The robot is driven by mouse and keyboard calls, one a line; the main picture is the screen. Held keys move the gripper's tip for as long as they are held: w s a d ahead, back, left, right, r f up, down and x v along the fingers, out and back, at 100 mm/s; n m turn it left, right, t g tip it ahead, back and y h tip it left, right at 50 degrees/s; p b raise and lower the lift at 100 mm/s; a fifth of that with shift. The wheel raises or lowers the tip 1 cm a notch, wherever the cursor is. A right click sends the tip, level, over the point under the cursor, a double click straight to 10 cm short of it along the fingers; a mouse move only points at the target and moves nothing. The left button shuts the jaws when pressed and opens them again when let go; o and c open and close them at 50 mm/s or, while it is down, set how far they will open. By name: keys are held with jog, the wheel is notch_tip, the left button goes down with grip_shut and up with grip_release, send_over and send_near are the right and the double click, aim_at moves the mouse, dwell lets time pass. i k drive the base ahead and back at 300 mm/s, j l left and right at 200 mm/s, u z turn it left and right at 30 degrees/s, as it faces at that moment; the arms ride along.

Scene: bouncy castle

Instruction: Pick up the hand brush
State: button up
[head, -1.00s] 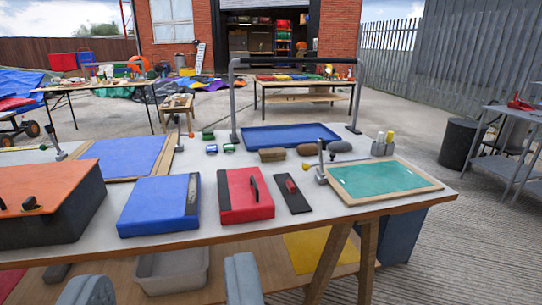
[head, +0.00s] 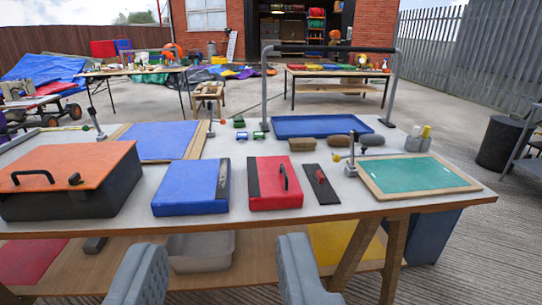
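No thing in view is surely the hand brush. On the work table (head: 240,219), a flat black plate with a red handle (head: 321,184) lies right of the red case. Behind it are a brown block (head: 302,145) and two rounded lumps, one brown (head: 340,141) and one grey (head: 372,139); I cannot tell whether any is a brush. A small dark block (head: 95,245) lies on the lower shelf. My gripper (head: 222,252) shows as two grey fingers at the bottom, wide apart and empty, in front of the table's near edge.
An orange-lidded black box (head: 70,200), a blue case (head: 190,188), a red case (head: 272,190) and a green framed board (head: 420,175) crowd the table front. A blue tray (head: 320,126) lies behind. A grey tub (head: 200,254) sits on the shelf. Paved ground is open at right.

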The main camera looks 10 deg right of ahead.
aim_at(296, 145)
jog(key=i+l, duration=0.4)
jog(key=i, duration=0.2)
jog(key=i+l, duration=0.4)
jog(key=i, duration=0.2)
jog(key=i+l, duration=0.4)
jog(key=i, duration=0.25)
